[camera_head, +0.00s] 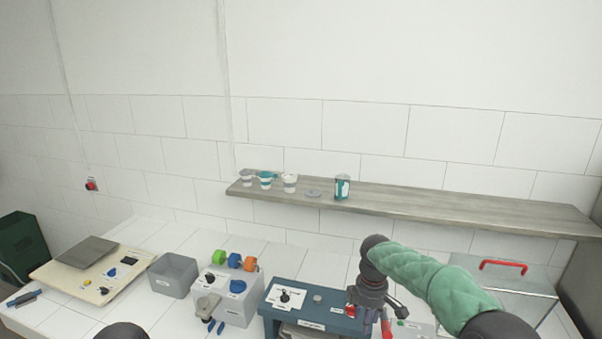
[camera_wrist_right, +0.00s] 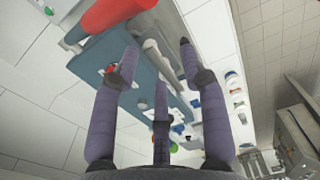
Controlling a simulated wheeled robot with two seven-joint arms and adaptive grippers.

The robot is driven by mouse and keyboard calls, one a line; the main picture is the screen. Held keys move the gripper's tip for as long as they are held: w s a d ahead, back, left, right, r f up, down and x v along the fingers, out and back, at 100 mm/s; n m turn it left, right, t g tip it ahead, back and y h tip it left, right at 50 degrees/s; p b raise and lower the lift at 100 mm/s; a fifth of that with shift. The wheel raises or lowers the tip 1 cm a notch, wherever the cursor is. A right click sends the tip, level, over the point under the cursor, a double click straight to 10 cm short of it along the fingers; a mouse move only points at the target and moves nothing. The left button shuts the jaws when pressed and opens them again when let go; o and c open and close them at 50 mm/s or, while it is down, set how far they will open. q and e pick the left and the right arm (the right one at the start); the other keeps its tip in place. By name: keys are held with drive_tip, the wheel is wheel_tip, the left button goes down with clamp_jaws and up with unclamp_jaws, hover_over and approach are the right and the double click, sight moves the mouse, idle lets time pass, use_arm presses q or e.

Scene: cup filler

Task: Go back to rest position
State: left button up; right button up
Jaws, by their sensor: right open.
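My right gripper (camera_head: 372,312) hangs over the right end of the blue machine (camera_head: 290,294) in the head view, on an arm with a green quilted sleeve. In the right wrist view its three purple-grey fingers (camera_wrist_right: 158,66) are spread apart with nothing held between them. A large red handle (camera_wrist_right: 110,12) lies beyond the fingertips in that view; whether they touch cannot be told. A dark rounded part at the bottom left of the head view seems to be mine. My left gripper does not show.
A wooden shelf (camera_head: 450,205) holds several cups, a grey disc (camera_head: 313,193) and a teal-and-white can (camera_head: 342,188). On the white counter stand a grey bin (camera_head: 173,276), a control box (camera_head: 238,302), a beige panel (camera_head: 90,285) and a clear-lidded box with a red handle (camera_head: 503,266).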

drive_tip(key=s+a+f+m+y, duration=0.1)
drive_tip(key=s+a+f+m, duration=0.15)
drive_tip(key=f, duration=0.55)
drive_tip(key=s+a+f+m+y, duration=0.1)
drive_tip(key=s+f+m, duration=0.1)
drive_tip(key=s+f, duration=0.35)
drive_tip(key=s+a+f+m+y, duration=0.1)
drive_tip(key=s+a+f+m, duration=0.1)
drive_tip(key=f, duration=0.8)
drive_tip(key=s+a+f+m, duration=0.1)
drive_tip(key=s+f+m, duration=0.4)
drive_tip(key=s, duration=0.6)
drive_tip(key=s+a+f+m, duration=0.1)
drive_tip(key=s+f+m, duration=0.4)
drive_tip(key=s, duration=0.5)
use_arm(q)
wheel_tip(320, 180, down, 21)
drive_tip(key=b, duration=2.1)
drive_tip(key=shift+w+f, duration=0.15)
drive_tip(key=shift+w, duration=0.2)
use_arm(e)
wheel_tip(320, 180, down, 21)
drive_tip(key=shift+a+r+m+y, duration=0.15)
drive_tip(key=shift+r+m+y, duration=0.05)
drive_tip(key=shift+m+y, duration=0.2)
